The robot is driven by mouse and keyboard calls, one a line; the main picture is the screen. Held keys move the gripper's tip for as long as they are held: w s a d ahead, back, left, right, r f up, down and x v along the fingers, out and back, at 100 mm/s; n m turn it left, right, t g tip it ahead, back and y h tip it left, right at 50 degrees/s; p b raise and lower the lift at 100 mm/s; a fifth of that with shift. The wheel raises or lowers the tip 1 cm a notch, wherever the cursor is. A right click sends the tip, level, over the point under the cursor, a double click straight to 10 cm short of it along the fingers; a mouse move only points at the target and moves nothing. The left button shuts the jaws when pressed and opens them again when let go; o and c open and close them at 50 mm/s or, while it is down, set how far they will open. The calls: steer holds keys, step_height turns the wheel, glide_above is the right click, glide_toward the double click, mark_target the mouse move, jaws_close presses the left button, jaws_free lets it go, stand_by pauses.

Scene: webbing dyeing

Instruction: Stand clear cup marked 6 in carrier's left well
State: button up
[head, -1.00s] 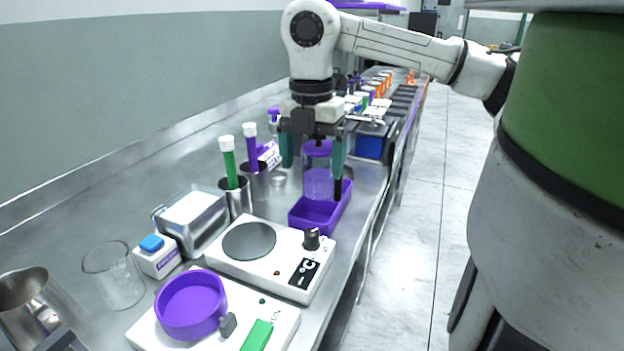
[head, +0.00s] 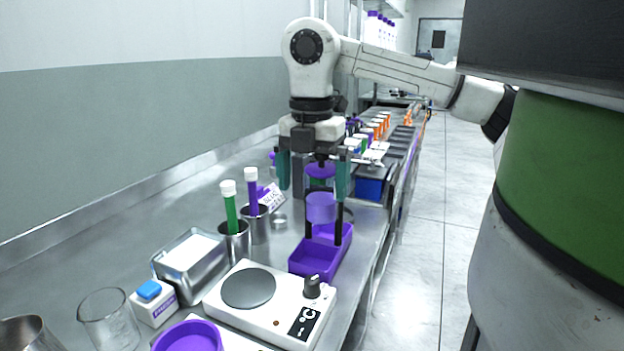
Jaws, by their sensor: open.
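A purple carrier (head: 312,262) stands near the bench's front edge, past the hotplate, with a near well and a far well. The near well looks empty. Dark upright posts rise at its far part. A clear cup with a purple part (head: 320,208) shows below and between my gripper's fingers, in line with the far well. I cannot tell whether its base rests in the well, and the number 6 is not readable. My gripper (head: 313,186) points down over the far part of the carrier. Its teal fingers are apart, with a gap beside the left finger.
A white hotplate (head: 277,308) stands just in front of the carrier. Metal holders with a green tube (head: 230,210) and a purple tube (head: 252,198) stand left. A steel tray (head: 190,268), glass beaker (head: 108,322) and blue box (head: 369,188) are also around.

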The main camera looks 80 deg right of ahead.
step_height(320, 180, up, 11)
steer(key=shift+f+p, duration=0.1)
steer(key=shift+p, duration=0.6)
stand_by(0.3)
